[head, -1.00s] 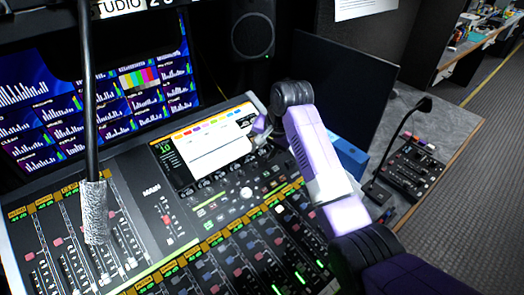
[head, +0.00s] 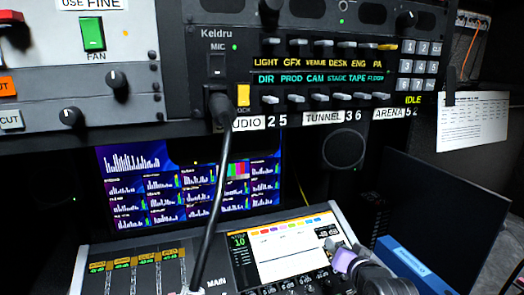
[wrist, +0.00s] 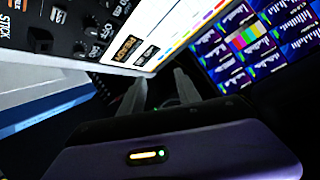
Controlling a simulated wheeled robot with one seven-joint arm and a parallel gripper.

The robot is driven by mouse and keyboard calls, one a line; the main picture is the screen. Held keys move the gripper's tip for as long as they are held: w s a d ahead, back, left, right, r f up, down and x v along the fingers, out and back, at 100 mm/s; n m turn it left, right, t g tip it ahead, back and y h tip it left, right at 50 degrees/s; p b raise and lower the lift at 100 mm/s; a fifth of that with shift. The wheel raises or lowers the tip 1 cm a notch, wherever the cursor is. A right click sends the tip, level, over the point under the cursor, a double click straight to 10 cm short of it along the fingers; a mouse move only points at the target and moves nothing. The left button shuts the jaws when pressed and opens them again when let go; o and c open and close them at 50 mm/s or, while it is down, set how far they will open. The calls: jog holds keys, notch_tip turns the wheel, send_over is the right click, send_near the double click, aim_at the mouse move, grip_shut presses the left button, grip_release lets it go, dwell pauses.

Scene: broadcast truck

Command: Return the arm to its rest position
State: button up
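My arm (head: 375,275) shows at the bottom right of the head view, purple and grey, reaching over the audio mixing desk. My gripper (head: 340,257) is at the right edge of the desk's lit touchscreen (head: 283,247); its fingertips are too small to make out there. In the wrist view, my gripper (wrist: 160,86) shows two pale fingers standing apart with nothing seen between them. The desk screen also shows at the top of the wrist view (wrist: 165,22).
An intercom panel (head: 225,47) spans the rack above. A monitor wall (head: 150,190), a speaker (head: 343,148), a dark monitor (head: 455,210) and a blue box (head: 415,262) stand around the arm.

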jog(key=s+f+n, duration=0.2)
jog(key=s, duration=2.5)
jog(key=s+a+f+n+t+h+b, duration=0.1)
jog(key=s+f+n, duration=0.1)
jog(key=s, duration=2.6)
jog(key=shift+s+f+n, duration=0.15)
jog(key=shift+f+n, duration=0.05)
jog(key=shift+n, duration=0.1)
